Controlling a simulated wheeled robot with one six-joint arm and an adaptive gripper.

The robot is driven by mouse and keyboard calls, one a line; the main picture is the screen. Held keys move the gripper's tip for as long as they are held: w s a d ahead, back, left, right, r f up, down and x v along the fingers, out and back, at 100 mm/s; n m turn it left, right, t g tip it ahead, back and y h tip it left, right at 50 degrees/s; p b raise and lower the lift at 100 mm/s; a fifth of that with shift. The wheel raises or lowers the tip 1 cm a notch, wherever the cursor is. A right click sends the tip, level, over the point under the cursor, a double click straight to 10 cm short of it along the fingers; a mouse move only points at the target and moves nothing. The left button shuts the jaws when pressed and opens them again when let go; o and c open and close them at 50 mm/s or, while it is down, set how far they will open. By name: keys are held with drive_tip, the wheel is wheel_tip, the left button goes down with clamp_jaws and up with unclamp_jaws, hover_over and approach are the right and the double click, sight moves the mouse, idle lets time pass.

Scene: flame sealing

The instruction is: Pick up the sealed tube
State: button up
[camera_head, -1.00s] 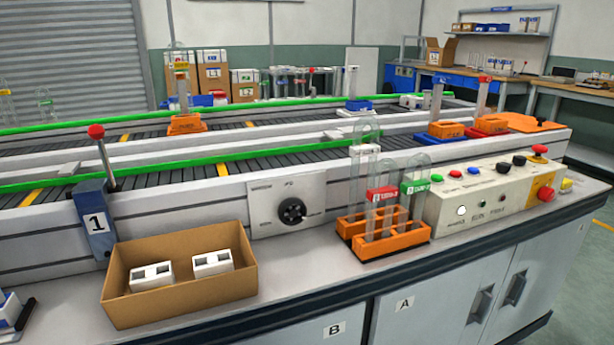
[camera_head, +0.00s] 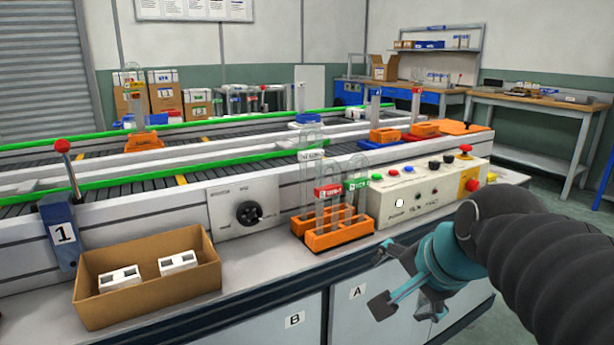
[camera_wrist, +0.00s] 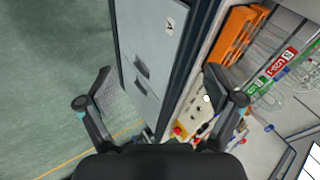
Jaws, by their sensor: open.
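Clear glass tubes stand upright in an orange rack (camera_head: 333,235) on the bench. One tube has a red label (camera_head: 328,191), one a green label (camera_head: 358,181), and a taller one behind a white label (camera_head: 312,155). I cannot tell which one is the sealed tube. My gripper (camera_head: 386,281) is open and empty, in front of the bench edge, right of and nearer than the rack. In the wrist view, my open gripper (camera_wrist: 157,72) has the rack (camera_wrist: 238,37), the red label (camera_wrist: 281,62) and the green label (camera_wrist: 257,86) off to its right.
A control box (camera_head: 430,190) with several buttons stands right of the rack. A cardboard box (camera_head: 150,290) with white blocks sits at left, near a lever (camera_head: 62,215) marked 1. A conveyor (camera_head: 180,180) runs behind. The bench between cardboard box and rack is clear.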

drive_tip(key=w+a+r+m+t+y, duration=0.15)
drive_tip(key=w+a+r+m, duration=0.35)
drive_tip(key=w+r+m, duration=0.5)
drive_tip(key=m+t+y, duration=0.2)
drive_tip(key=m+y, duration=0.1)
drive_tip(key=m, duration=0.6)
approach(314, 152)
drive_tip(key=shift+g, duration=0.25)
drive_tip(key=x, duration=0.4)
drive_tip(key=b+x, duration=0.1)
drive_tip(key=x, duration=0.1)
drive_tip(key=shift+w+r, duration=0.2)
drive_tip(key=shift+r, duration=0.15)
drive_tip(key=shift+x, duration=2.6)
